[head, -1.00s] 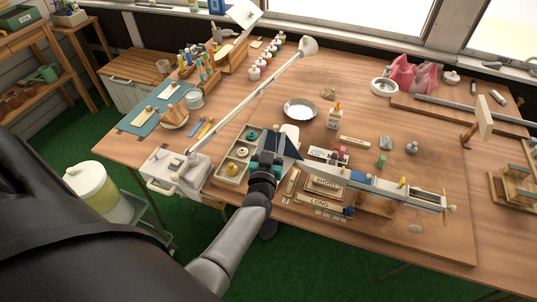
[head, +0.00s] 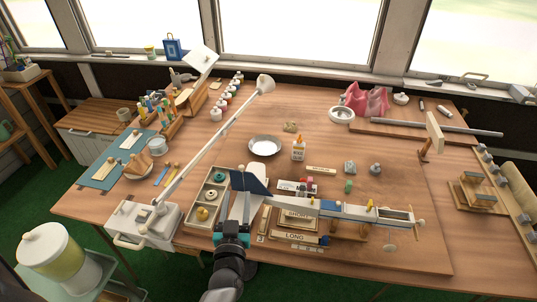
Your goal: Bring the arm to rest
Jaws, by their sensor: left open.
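My left arm comes in from the bottom of the head view. Its gripper (head: 236,212) is open at the front of the workbench, between the compartment tray (head: 190,219) and the SHORT and LONG boxes. Nothing shows held in it. The model aeroplane (head: 345,209) lies on a stand to the right, its dark blue tail (head: 250,181) just beyond the gripper. I cannot tell whether the fingers touch the tail. My right gripper is not in view.
A white lamp base (head: 146,217) with a long arm stands left of the tray. A metal dish (head: 265,146) and a glue bottle (head: 298,148) stand behind the aeroplane. A lidded container (head: 50,257) stands at lower left.

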